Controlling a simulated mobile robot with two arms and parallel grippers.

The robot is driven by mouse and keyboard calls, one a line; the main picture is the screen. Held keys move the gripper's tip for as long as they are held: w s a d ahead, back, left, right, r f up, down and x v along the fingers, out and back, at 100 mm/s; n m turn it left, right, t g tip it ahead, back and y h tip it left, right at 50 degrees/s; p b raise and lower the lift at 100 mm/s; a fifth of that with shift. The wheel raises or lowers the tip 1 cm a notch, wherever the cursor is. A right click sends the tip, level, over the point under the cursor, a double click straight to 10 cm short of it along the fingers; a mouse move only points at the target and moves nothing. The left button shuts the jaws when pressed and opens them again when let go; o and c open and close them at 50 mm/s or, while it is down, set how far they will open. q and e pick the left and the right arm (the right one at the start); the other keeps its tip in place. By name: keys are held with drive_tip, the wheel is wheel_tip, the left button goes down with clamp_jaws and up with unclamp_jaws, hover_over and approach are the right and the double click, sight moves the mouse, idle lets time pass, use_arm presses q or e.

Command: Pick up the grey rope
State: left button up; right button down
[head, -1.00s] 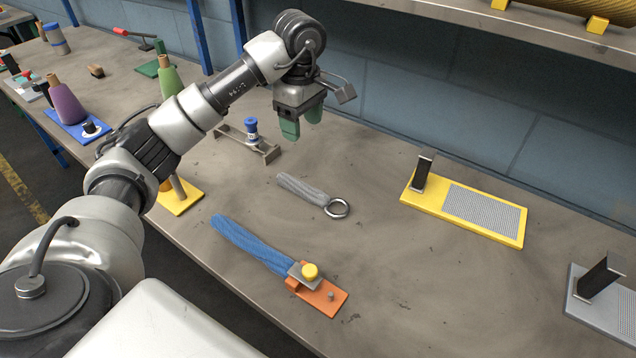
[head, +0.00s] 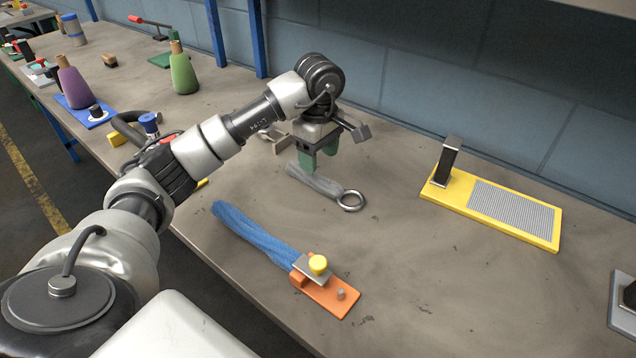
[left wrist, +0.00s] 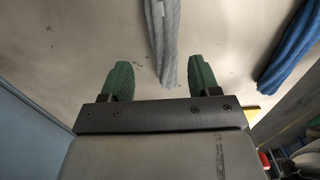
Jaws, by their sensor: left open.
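The grey rope (head: 315,180) lies on the workbench in the head view, with a metal ring (head: 351,201) at its right end. My left gripper (head: 318,163) is over the rope's left part, its green fingers pointing down and partly covering it. In the left wrist view the gripper (left wrist: 160,80) is open and empty. There the grey rope (left wrist: 163,35) runs down from the top edge and its tapered end lies between the two fingers, nearer the right one. The fingers look apart from the rope. My right gripper is not in view.
A blue rope (head: 250,235) in an orange clamp base (head: 325,298) lies in front of the grey rope. A yellow plate (head: 450,195) with a black post stands to the right. Bench between ring and yellow plate is clear.

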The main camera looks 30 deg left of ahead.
sight(318, 176)
use_arm(q)
drive_tip(key=f, duration=0.5)
drive_tip(key=shift+s+d, duration=0.15)
drive_tip(key=shift+s, duration=0.25)
drive_tip(key=shift+f, duration=0.4)
drive_tip(key=c, duration=1.1)
drive_tip(key=shift+o, duration=0.2)
drive_tip(key=shift+r, duration=0.15)
